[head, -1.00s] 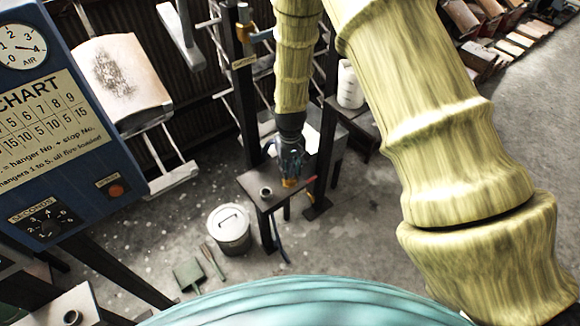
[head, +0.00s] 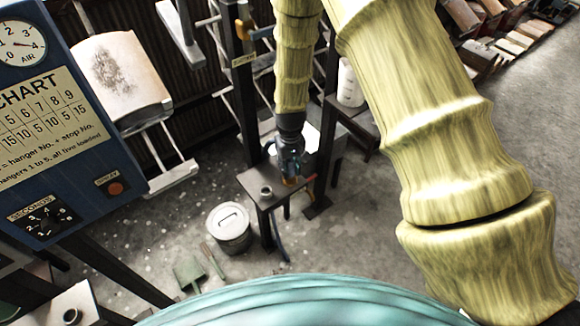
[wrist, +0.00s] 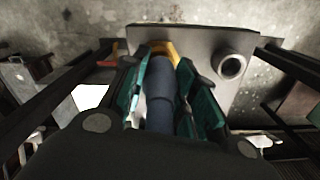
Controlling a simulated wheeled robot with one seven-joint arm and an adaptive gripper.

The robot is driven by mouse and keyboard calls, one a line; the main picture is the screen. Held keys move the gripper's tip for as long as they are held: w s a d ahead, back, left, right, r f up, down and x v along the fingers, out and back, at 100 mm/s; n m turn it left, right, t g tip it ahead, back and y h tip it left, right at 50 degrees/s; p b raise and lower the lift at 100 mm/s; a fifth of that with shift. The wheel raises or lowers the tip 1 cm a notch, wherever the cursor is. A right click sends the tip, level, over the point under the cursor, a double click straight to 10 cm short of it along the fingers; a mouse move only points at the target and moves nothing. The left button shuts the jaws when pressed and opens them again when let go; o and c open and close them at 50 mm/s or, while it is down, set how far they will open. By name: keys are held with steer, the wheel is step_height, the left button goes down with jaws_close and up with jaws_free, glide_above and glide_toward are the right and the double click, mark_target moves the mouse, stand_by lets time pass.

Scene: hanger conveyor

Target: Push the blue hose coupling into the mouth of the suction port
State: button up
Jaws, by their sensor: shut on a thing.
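My gripper (head: 290,172) points down over a small metal stand in the middle of the head view. In the wrist view its teal fingers (wrist: 160,95) are shut on the dark blue hose coupling (wrist: 158,88), one on each side. The coupling's blue end (head: 291,181) shows just below the fingertips in the head view. A yellow piece (wrist: 163,49) lies at the coupling's far end; whether they touch is unclear. A short round open pipe mouth (head: 266,191), apparently the suction port, stands on the stand to the gripper's left. It also shows right of the fingers in the wrist view (wrist: 231,66).
The stand's plate (head: 247,181) has dark posts close by. A lidded bucket (head: 229,229) and a green dustpan (head: 189,273) are on the floor. A blue control panel (head: 75,120) fills the left. Another round opening (head: 72,316) is at lower left.

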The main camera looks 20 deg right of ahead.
steer(key=shift+f, duration=0.55)
stand_by(0.7)
steer(key=o, duration=0.7)
steer(key=o, duration=0.6)
step_height(320, 180, up, 12)
stand_by(0.4)
stand_by(0.4)
